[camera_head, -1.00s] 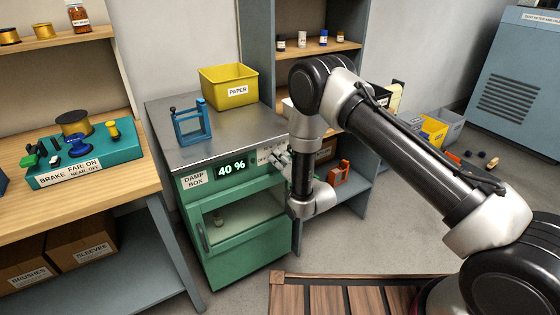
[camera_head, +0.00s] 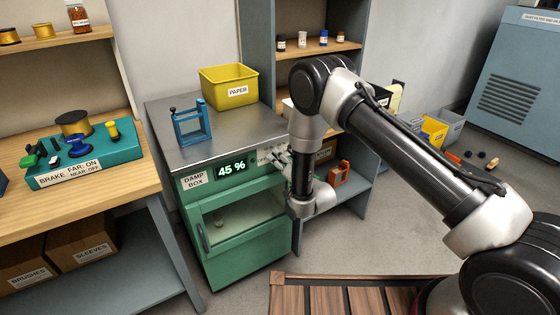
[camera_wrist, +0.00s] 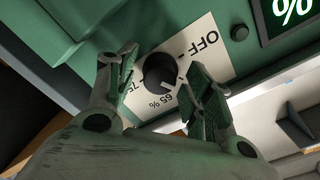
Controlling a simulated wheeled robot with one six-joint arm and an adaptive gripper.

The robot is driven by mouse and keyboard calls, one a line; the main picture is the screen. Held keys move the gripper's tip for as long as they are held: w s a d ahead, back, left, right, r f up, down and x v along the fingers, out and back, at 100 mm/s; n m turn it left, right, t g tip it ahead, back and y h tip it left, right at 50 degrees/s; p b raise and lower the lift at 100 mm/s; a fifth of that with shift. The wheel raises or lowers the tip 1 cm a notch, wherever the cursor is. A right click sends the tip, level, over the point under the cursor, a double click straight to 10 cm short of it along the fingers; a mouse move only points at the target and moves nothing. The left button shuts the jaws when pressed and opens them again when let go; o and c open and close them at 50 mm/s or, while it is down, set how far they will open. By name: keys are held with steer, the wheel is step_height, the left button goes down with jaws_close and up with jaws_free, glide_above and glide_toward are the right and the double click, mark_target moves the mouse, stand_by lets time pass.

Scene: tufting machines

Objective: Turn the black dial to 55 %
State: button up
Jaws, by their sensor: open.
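The green damp box (camera_head: 245,243) has a display (camera_head: 231,168) that reads 45 %. In the wrist view the black dial (camera_wrist: 159,70) sits on a white plate (camera_wrist: 215,62) marked OFF, 65 % and 75, and it has a pale pointer line. My gripper (camera_wrist: 160,80) is open, with one finger on each side of the dial. I cannot tell whether the fingers touch it.
A blue frame (camera_head: 191,124) and a yellow PAPER bin (camera_head: 228,88) stand on the box top. A workbench with a teal brake unit (camera_head: 85,160) is at the left. Shelving stands behind my arm. A small dark round button (camera_wrist: 239,32) is beside the dial plate.

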steer(key=shift+s, duration=0.1)
steer(key=v, duration=1.2)
